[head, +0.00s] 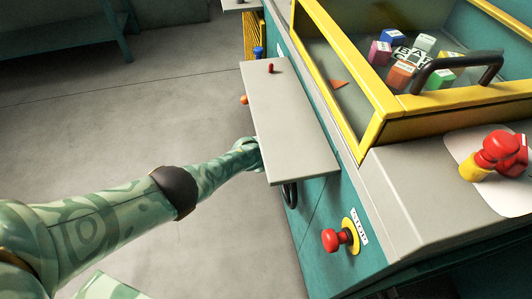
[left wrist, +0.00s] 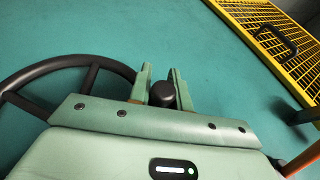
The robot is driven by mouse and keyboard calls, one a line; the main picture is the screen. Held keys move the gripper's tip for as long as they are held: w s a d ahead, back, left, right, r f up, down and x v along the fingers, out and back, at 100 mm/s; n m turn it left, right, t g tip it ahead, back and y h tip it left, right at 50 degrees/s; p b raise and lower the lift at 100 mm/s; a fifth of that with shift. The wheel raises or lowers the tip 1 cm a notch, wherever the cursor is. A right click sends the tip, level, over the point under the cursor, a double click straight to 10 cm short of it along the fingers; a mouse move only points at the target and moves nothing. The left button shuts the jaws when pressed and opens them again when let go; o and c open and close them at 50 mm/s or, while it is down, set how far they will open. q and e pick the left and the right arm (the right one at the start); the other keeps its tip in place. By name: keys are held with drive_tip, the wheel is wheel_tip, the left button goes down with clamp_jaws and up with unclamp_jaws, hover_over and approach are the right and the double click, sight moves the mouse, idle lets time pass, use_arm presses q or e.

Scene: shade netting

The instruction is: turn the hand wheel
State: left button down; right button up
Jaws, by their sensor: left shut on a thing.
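The hand wheel (left wrist: 62,66) has a dark rim and spokes and lies against the teal panel at the left of the left wrist view. In the head view only part of its dark rim (head: 290,194) shows below the grey shelf. My left gripper (left wrist: 162,86) is shut on the wheel's dark round knob (left wrist: 162,95), with one finger on each side of it. In the head view my left arm reaches in from the left, and its hand is partly hidden at the shelf's edge. My right gripper is not in view.
The grey shelf (head: 287,120) juts out over the wheel. A red stop button (head: 335,239) sticks out of the panel at the right. A yellow-framed case (head: 372,130) with several coloured blocks stands above. A yellow grille (left wrist: 275,40) is at the upper right.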

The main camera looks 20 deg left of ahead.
use_arm(q)
drive_tip(key=shift+s+d+f+g, duration=0.3)
drive_tip(key=shift+s+f, duration=0.1)
drive_tip(key=shift+f, duration=0.15)
drive_tip(key=shift+s+d+f+g, duration=0.15)
drive_tip(key=shift+s+f+g, duration=0.2)
drive_tip(key=shift+f, duration=0.2)
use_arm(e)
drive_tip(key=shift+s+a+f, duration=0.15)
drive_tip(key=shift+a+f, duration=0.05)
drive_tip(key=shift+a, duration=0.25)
use_arm(q)
drive_tip(key=c, duration=1.3)
unclamp_jaws()
drive_tip(key=shift+r, duration=0.1)
drive_tip(key=shift+d+r, duration=0.1)
drive_tip(key=shift+r, duration=0.05)
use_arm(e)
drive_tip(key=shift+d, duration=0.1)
